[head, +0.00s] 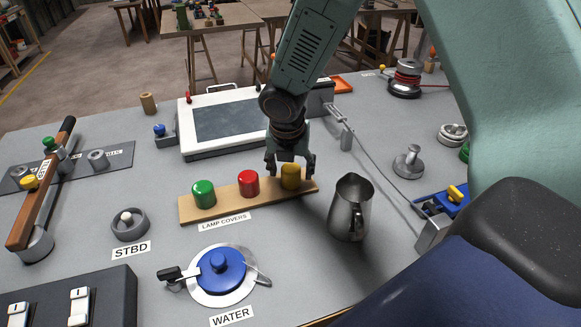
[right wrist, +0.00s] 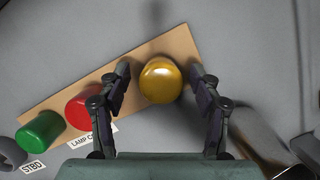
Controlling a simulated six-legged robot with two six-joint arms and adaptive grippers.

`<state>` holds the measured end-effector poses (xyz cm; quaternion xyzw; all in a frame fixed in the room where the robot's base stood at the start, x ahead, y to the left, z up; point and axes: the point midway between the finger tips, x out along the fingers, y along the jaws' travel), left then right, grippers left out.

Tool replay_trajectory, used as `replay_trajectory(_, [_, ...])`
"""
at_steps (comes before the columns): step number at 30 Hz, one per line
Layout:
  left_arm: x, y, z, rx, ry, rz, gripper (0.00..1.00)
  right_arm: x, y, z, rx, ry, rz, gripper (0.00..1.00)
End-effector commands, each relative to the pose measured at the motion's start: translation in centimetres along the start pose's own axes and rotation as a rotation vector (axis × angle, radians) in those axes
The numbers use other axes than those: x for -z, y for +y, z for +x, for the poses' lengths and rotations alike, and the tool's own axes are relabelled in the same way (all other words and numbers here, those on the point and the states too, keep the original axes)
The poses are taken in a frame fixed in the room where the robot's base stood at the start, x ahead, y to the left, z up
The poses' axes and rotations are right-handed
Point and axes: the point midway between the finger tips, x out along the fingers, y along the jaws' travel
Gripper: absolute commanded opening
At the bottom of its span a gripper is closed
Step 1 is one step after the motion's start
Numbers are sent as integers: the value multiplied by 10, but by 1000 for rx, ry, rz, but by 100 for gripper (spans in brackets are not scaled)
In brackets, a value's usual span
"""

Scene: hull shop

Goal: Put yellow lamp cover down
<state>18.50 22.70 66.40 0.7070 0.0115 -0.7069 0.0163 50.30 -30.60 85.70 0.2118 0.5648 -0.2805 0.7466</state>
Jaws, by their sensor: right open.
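The yellow lamp cover (head: 291,177) stands upright at the right end of the wooden lamp covers board (head: 222,212). It also shows in the right wrist view (right wrist: 160,81), between the two fingers. My right gripper (head: 290,166) is open around the yellow cover, with a finger on each side. In the right wrist view the right gripper (right wrist: 158,82) shows gaps between its fingers and the cover. A red cover (head: 248,183) and a green cover (head: 204,194) stand left of it on the same board. My left gripper is not in view.
A metal pitcher (head: 350,208) stands close to the right of the board. A white-framed panel (head: 232,122) lies behind the board. The blue-lidded water fitting (head: 221,272) is in front, and the STBD ring (head: 128,224) is at left.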

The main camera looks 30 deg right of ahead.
Motion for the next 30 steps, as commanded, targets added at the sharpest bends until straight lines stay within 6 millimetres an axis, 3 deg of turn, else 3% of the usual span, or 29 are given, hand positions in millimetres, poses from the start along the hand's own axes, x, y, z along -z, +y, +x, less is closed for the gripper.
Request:
replay_trajectory(7, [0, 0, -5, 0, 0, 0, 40, -2, 0, -12, 0, -1, -2, 64])
replay_trajectory(21, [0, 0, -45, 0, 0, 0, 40, -3, 0, -104, -1, -3, -1, 64])
replay_trajectory(30, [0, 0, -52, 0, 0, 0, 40, -1, 0, -125, 0, 0, -1, 64])
